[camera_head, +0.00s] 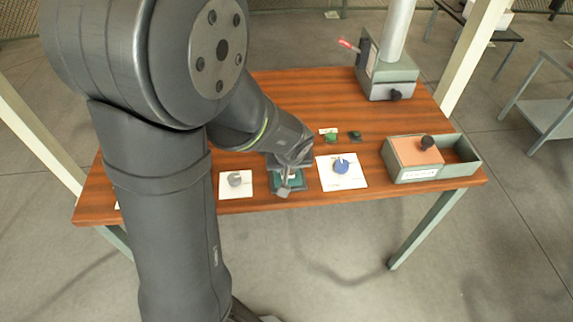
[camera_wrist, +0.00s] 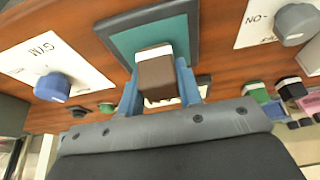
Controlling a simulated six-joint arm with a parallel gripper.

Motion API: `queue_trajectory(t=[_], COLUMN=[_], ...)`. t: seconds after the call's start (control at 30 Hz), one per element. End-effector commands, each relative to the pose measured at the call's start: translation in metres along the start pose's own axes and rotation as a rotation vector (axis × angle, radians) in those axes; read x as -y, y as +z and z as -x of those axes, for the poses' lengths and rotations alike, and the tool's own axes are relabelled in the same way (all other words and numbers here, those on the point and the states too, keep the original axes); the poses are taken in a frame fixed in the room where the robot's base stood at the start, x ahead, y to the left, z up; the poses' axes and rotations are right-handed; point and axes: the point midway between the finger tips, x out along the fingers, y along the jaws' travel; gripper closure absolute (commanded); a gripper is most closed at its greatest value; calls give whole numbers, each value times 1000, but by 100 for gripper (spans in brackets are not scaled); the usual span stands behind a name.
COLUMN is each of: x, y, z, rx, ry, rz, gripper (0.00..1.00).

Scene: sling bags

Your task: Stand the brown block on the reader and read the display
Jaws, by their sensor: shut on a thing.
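The brown block (camera_wrist: 155,78) with a whitish band shows in the wrist view between the two blue fingers of my gripper (camera_wrist: 158,88). My gripper is shut on it. The reader (camera_wrist: 199,15), a teal pad in a dark frame, lies just beyond the block in that view; I cannot tell whether the block touches it. In the head view my gripper (camera_head: 285,178) is over the reader (camera_head: 297,184) near the table's front edge, and the arm hides much of it. A pale panel beside the fingers is partly covered, and no reading is legible.
A blue knob (camera_head: 341,165) on a white card is right of the reader, a grey knob (camera_head: 235,179) on another card left. A green piece (camera_head: 331,138) lies behind. A grey-green box (camera_head: 462,157) with an orange lid and a press (camera_head: 387,80) stand at right.

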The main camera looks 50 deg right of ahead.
Motion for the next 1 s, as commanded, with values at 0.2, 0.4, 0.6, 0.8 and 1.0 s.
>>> queue_trajectory(t=[0.2,0.4,0.6,0.8,1.0], x=[0,0,0,0,-1], y=[0,2,2,2,-1], z=[-1,-5,-4,-4,10], rx=[-1,0,0,-1,-4], ry=[1,1,1,1,2], rz=[0,1,1,1,1], gripper=[90,90,46,46,46])
